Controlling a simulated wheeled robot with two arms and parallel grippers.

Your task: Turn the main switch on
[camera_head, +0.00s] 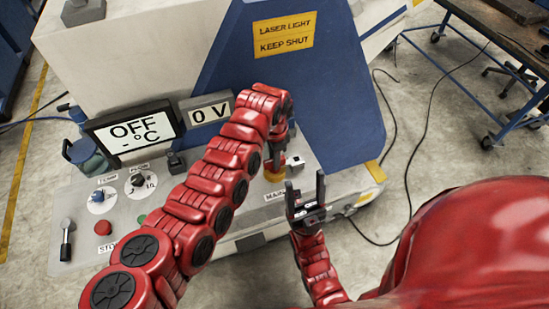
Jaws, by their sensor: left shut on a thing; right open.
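The main switch (275,176) sits on the right part of the sloped grey control panel, above a "MAIN" label (274,197). Its yellow-orange base shows below my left gripper. My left gripper (276,160) points down onto the switch from above and is shut on it; its fingertips and the knob are mostly hidden. My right gripper (305,195) is open and empty, fingers pointing up, just in front and to the right of the switch. One display (134,129) reads "OFF - °C" and the other (208,112) reads "0 V".
The panel's left part holds a blue-knobbed dial (98,199), a black-knobbed dial (139,182), a red button (103,228) and a lever (67,237). A blue sloped housing (300,90) rises behind the switch. My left arm covers the panel's middle. Cables lie on the floor at right.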

